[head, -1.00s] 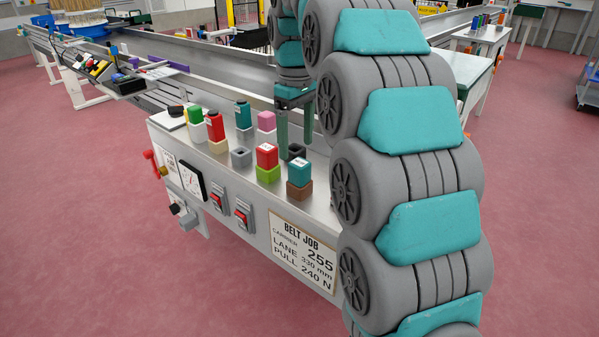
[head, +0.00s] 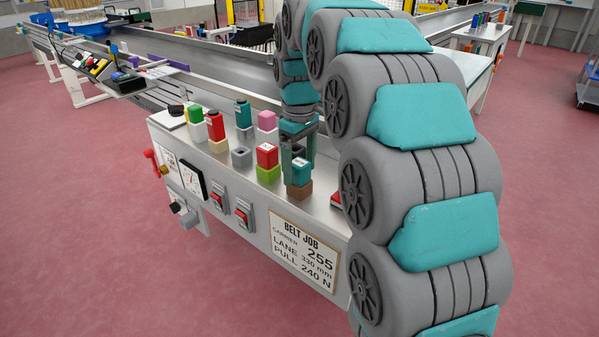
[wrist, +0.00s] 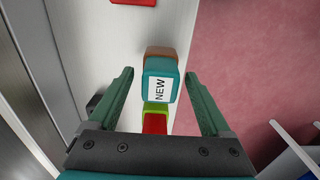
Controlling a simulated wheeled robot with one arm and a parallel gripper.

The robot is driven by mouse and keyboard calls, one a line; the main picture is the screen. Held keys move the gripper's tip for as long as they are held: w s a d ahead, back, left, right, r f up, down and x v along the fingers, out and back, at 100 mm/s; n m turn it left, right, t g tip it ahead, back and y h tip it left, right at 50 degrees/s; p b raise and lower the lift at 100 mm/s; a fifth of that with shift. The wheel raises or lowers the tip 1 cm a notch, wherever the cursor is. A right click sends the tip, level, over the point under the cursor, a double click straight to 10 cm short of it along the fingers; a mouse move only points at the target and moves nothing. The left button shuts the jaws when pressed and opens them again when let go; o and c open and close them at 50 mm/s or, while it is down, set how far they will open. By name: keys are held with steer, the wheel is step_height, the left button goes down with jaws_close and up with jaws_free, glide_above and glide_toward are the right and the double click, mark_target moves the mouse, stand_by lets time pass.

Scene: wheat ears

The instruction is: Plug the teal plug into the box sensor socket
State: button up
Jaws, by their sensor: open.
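A teal plug (head: 301,171) marked NEW stands upright on a brown socket (head: 299,190) at the right of the panel top. In the wrist view this teal plug (wrist: 160,80) lies between the two open fingers, with the brown socket (wrist: 161,52) beyond it. My gripper (wrist: 160,74) is open, with a gap to the plug on both sides. In the head view my gripper (head: 299,145) is just behind the plug. A second, taller teal plug (head: 242,114) stands in the back row. I cannot read which socket is the box sensor one.
An empty grey socket (head: 241,157) stands left of a red plug (head: 267,155) on a green socket. A dark block (wrist: 95,103) is beside the left finger. Green, red and pink plugs stand farther left and back. Switches and a gauge line the panel front.

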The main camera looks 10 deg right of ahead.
jaws_close()
stand_by(0.5)
steer(key=shift+r, duration=1.6)
steer(key=shift+s+r, duration=0.15)
steer(key=s+a+r+b, duration=0.1)
steer(key=s+r+b, duration=0.1)
steer(key=s, duration=1.3)
steer(key=shift+s+a, duration=0.35)
